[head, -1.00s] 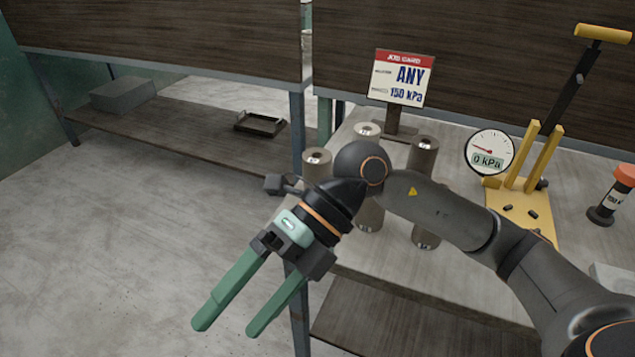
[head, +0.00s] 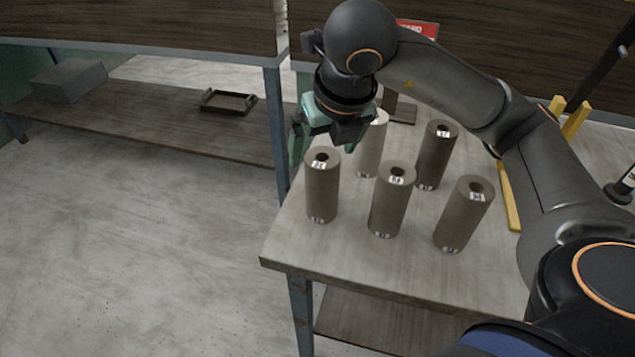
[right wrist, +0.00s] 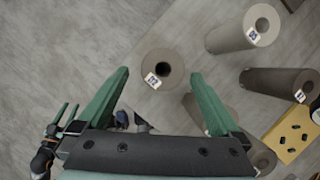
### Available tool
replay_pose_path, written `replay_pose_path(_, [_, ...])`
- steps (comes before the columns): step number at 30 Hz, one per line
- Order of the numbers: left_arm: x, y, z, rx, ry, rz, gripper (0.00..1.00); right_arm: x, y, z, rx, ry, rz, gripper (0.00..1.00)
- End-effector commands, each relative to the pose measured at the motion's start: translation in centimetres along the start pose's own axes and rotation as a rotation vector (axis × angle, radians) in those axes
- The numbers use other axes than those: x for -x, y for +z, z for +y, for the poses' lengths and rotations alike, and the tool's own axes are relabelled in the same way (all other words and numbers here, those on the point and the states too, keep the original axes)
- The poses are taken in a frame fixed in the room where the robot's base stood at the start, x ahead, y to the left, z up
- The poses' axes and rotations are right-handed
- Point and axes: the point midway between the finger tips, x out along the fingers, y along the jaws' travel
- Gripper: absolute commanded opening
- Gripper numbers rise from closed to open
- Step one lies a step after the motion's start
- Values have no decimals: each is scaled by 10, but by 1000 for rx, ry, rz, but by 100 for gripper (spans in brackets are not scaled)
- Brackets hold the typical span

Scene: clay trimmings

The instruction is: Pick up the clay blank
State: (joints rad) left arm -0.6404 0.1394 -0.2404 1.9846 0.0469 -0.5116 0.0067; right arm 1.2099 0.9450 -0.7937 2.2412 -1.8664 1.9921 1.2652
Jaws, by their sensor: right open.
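The clay blanks are several upright grey-brown cylinders with a hole on top and white labels. One stands at the front left (head: 321,195), others at the front middle (head: 389,205), front right (head: 461,215), back (head: 371,150) and darker back right (head: 435,158). My right gripper (head: 312,150) is open and points down by the top of the front-left blank. In the right wrist view, a labelled blank (right wrist: 158,84) shows between the open fingertips of my right gripper (right wrist: 161,73), apart from both. My left gripper (right wrist: 64,113) shows at the left edge there, fingers apart.
The blanks stand on a grey table (head: 345,255) with its front edge close by. A yellow pump stand (head: 508,195) is at the right. A red-topped card (head: 418,28) is mostly hidden by my arm. A dark tray (head: 228,102) and grey block (head: 68,80) lie on the left shelf.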

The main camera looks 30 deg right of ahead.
Motion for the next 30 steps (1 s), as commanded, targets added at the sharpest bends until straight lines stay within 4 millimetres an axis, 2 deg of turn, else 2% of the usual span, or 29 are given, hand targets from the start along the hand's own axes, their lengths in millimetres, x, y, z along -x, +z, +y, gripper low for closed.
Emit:
replay_pose_path(1, [-1, 3, 3, 0, 6, -5, 50, -13, -2, -1, -1, -3, 6, 100])
replay_pose_path(3, [-1, 3, 4, 0, 10, -4, 50, -25, -2, -1, 1, -2, 5, 100])
replay_pose_path(6, [-1, 0, 5, -1, 11, 4, 50, -37, -1, 0, 0, -1, 4, 100])
replay_pose_path(11, [-1, -7, 5, -2, 11, 16, 50, -47, -2, -1, 2, 0, 2, 100])
replay_pose_path(21, [-4, -9, 4, -5, 11, 22, 50, -92, -10, -4, 1, 0, 4, 100])
replay_pose_path(30, [-4, -8, 4, -7, 11, 19, 50, -96, -9, -4, 3, 2, 2, 100])
